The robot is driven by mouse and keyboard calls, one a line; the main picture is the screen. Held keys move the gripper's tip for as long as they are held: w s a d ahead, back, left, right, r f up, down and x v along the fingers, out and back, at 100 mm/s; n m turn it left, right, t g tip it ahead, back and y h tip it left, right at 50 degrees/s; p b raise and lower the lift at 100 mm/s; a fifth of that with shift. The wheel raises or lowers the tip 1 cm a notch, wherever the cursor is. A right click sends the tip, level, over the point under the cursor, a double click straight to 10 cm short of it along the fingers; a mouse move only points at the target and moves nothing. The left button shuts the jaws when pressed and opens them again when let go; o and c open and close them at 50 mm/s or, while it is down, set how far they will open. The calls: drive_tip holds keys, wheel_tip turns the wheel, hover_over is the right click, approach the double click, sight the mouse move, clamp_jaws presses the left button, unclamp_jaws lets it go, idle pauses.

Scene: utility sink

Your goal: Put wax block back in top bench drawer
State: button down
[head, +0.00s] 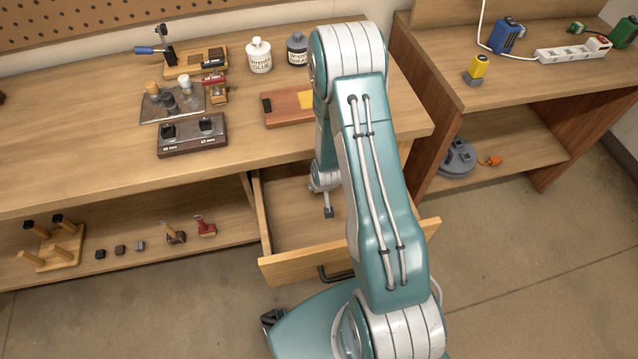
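The bench drawer (290,265) is pulled open below the bench top, and the part of its floor that shows is bare. My gripper (328,212) points down over the open drawer, partly hidden behind my arm. Its fingertips look dark and close together, but they are too small to tell whether it is open or shut. I cannot make out a wax block for certain. A small yellow patch (306,100) shows on a reddish-brown wooden block (284,107) on the bench top, partly behind my arm.
The bench top (80,150) holds a white glue bottle (259,56), a grey bottle (297,50), a dark two-slot holder (192,135) and small tools. The lower shelf (120,262) holds small blocks and a peg rack. A second bench (520,95) with chargers stands at right.

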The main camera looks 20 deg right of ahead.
drive_tip(key=shift+w+f, duration=0.6)
drive_tip(key=shift+w, duration=0.1)
drive_tip(key=shift+c, duration=0.7)
unclamp_jaws()
